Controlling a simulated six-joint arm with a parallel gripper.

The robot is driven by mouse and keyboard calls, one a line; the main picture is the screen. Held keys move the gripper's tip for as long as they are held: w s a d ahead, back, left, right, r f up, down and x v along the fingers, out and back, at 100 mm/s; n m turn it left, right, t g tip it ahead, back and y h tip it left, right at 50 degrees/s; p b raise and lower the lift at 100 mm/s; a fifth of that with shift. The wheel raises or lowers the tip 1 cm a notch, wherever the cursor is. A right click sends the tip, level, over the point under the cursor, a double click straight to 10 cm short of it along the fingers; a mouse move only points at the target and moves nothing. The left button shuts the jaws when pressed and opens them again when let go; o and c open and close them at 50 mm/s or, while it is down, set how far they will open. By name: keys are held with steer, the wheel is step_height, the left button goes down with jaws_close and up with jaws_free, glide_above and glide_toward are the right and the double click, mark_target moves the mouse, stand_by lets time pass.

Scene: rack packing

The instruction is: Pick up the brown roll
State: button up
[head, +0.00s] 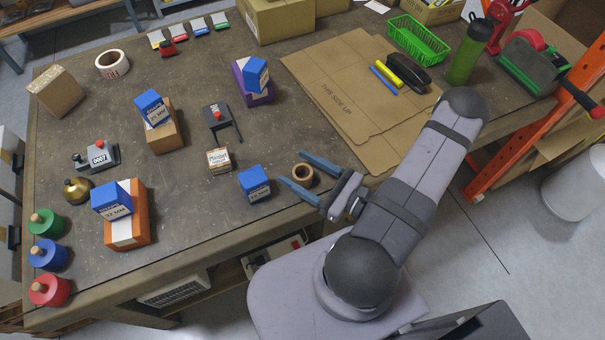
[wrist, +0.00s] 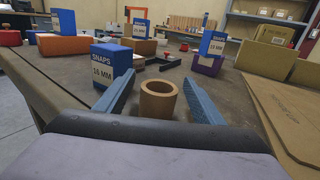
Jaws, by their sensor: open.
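The brown roll (head: 302,174) stands upright on the table near its front edge, a short hollow ring. My gripper (head: 300,175) is open, with its two blue fingers on either side of the roll in the head view. In the wrist view the roll (wrist: 158,100) sits between the fingers (wrist: 160,97), with gaps on both sides, so the fingers appear not to touch it. Nothing is held.
A blue SNAPS box (head: 254,184) stands just left of the roll, close to the left finger. A small labelled box (head: 218,159) is farther left. A flat cardboard sheet (head: 325,75) lies behind. The table's front edge is close.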

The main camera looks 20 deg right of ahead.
steer(key=shift+p+x, duration=0.4)
steer(key=shift+x, duration=1.45)
steer(key=c, duration=1.1)
